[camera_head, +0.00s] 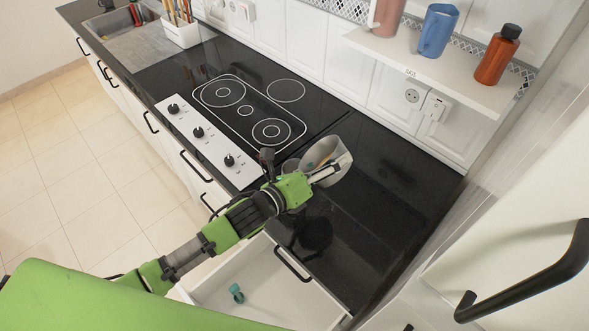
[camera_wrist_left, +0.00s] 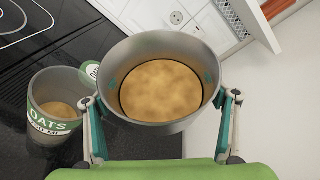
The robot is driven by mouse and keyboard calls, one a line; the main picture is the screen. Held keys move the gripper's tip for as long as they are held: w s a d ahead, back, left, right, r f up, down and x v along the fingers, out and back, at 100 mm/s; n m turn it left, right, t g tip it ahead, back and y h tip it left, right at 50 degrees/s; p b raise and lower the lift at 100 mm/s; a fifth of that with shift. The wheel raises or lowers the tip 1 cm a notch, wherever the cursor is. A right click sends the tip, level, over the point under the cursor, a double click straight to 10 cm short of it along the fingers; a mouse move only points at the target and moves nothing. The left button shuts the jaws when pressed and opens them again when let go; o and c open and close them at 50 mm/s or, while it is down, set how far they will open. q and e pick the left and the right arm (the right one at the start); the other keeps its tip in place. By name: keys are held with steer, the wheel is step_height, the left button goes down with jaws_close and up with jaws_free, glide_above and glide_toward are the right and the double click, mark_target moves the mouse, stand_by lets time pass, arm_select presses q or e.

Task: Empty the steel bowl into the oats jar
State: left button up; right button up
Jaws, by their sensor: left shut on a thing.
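The steel bowl (camera_head: 341,160) is held above the black counter right of the cooktop. In the left wrist view the bowl (camera_wrist_left: 196,125) holds a tan, grainy fill and its opening faces the camera. My left gripper (camera_head: 322,173) is shut on the bowl; its two fingers grip opposite sides in the wrist view (camera_wrist_left: 162,110). The oats jar (camera_wrist_left: 46,118), with a green OATS label, stands open on the counter to the left of the bowl in that view, with some tan fill low inside. In the head view the jar (camera_head: 290,166) is mostly hidden by my gripper. My right gripper is not in view.
An open drawer (camera_head: 225,303) below the counter holds a small teal object (camera_head: 236,293). A wall shelf (camera_head: 440,72) carries a blue mug (camera_head: 437,31) and an orange bottle (camera_head: 497,56). A tall white door with a black handle (camera_head: 530,277) stands at right. The counter's right part is clear.

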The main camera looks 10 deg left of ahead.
arm_select(q)
steer(key=shift+d+r, duration=0.1)
steer(key=shift+d, duration=0.05)
steer(key=shift+a+r+n+b, duration=0.2)
steer(key=shift+a+n+b, duration=0.05)
steer(key=shift+n+b, duration=0.1)
steer(key=shift+d+r, duration=0.1)
stand_by(0.3)
steer(key=shift+a+r+n+b, duration=0.15)
steer(key=shift+a+n+b, duration=0.05)
steer(key=shift+n+b, duration=0.15)
steer(key=shift+w+d+r+h, duration=0.1)
steer(key=shift+h, duration=0.3)
steer(key=shift+a+r+n+t+b, duration=0.15)
steer(key=shift+a+n+t+b, duration=0.15)
steer(key=shift+n+b, duration=0.1)
steer(key=shift+d+r, duration=0.1)
steer(key=shift+d, duration=0.05)
